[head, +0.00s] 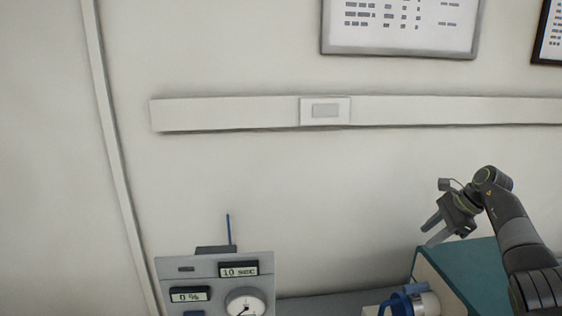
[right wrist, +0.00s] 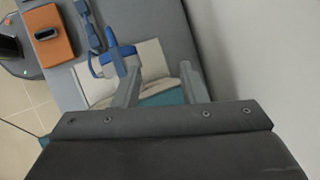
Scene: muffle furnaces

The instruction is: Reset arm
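My right gripper (head: 433,232) is raised at the right of the head view, above a teal-topped box (head: 468,268). In the right wrist view its two fingers (right wrist: 160,82) stand apart with nothing held between them. The pale side and teal top of the box show below the fingers there. A blue object with a white round part (head: 408,300) sits low in front of the box. Blue parts also show beside the left finger in the right wrist view (right wrist: 122,58), apparently below it. My left gripper is not in view.
A grey instrument panel (head: 215,270) with displays and a dial stands at the lower left. A pale wall rail (head: 230,114) and a framed chart (head: 400,28) are on the wall behind. An orange block (right wrist: 47,32) lies on the grey surface. The space around the raised gripper looks clear.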

